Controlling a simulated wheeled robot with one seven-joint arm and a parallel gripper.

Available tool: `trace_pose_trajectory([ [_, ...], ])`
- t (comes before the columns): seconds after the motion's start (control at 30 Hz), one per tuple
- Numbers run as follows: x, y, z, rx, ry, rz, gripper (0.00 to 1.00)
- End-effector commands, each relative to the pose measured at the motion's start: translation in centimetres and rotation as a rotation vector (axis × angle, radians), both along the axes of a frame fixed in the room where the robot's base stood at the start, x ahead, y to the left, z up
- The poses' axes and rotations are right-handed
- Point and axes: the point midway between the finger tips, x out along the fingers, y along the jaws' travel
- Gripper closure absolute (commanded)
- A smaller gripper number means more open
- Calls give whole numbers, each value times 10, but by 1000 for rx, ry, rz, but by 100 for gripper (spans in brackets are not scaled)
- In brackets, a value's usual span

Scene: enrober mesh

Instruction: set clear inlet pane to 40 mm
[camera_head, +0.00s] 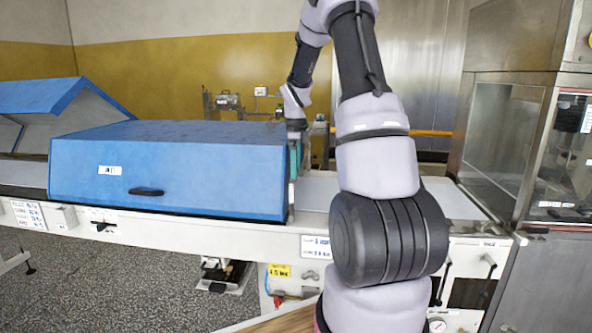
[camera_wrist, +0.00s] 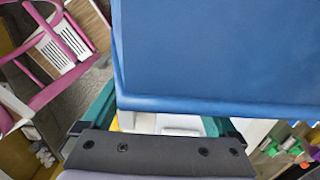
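My gripper (camera_head: 294,158) is at the right end of the closed blue hood (camera_head: 170,180) in the head view, beside its end edge and above the white conveyor. The hood also fills the upper right of the wrist view (camera_wrist: 220,50) and hides my fingertips. In the wrist view my teal fingers stand apart on either side of a gap, with white and yellow parts showing beyond. I cannot make out a clear pane at the hood's end; any pane there is hidden by my gripper or too small to tell.
An open blue hood (camera_head: 45,95) stands at the far left. A steel cabinet with a glass window (camera_head: 503,130) stands at the right. The white conveyor frame (camera_head: 180,228) carries labels and small levers along its front. The grey floor (camera_head: 120,285) in front is mostly clear.

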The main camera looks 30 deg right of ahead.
Motion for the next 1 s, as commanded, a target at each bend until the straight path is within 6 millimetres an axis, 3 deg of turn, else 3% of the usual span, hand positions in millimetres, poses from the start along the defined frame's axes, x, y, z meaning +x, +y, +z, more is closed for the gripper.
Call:
trace_pose_trajectory([
  [0.33,0,0,6,0,1,0,7],
  [0.8,0,0,91,-1,-1,0,7],
  [1.0,-1,0,106,0,2,0,7],
])
